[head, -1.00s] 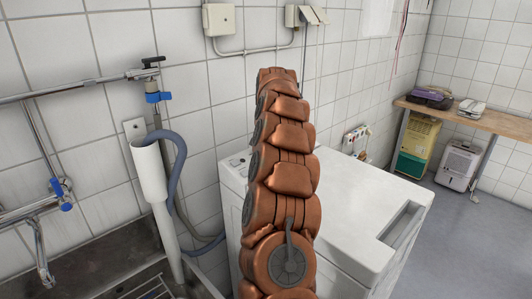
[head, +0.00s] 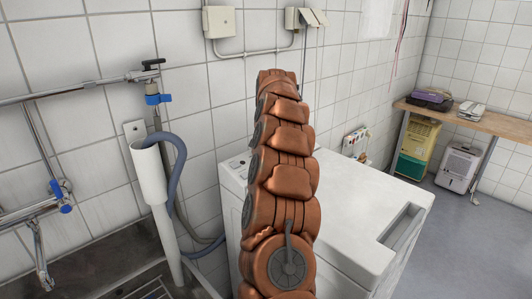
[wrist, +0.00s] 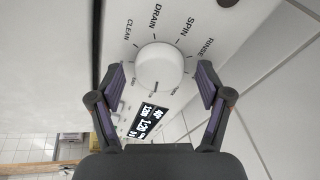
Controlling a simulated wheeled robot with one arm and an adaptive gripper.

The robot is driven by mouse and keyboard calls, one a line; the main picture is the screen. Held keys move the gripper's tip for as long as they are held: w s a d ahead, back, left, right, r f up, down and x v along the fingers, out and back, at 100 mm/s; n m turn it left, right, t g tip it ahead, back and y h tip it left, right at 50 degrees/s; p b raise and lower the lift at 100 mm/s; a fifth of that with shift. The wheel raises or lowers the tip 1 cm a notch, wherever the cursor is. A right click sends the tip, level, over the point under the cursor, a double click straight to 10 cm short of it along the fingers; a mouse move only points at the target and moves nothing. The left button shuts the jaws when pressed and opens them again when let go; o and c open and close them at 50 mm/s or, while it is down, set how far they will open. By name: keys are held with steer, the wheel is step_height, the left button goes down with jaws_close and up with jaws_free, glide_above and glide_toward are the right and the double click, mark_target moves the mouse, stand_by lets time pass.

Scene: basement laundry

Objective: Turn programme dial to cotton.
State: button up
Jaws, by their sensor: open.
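The programme dial (wrist: 160,66) is a round white knob, seen in the wrist view on a white panel. Printed words around it include CLEAN, DRAIN, SPIN and RINSE; the smaller words below it are too small to read surely. I cannot tell which word the dial points to. My gripper (wrist: 161,78) is open, with one dark finger on each side of the dial and a visible gap on both sides. The washing machine (head: 375,195) is white and stands behind my arm in the head view. My arm hides the dial and gripper there.
A lit display (wrist: 149,122) is on the panel near the dial. A sink (head: 95,270) and a white standpipe with a grey hose (head: 181,165) are left of the machine. A wooden bench (head: 470,118) stands at the far right, with open grey floor before it.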

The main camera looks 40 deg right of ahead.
steer(key=v, duration=1.2)
stand_by(0.7)
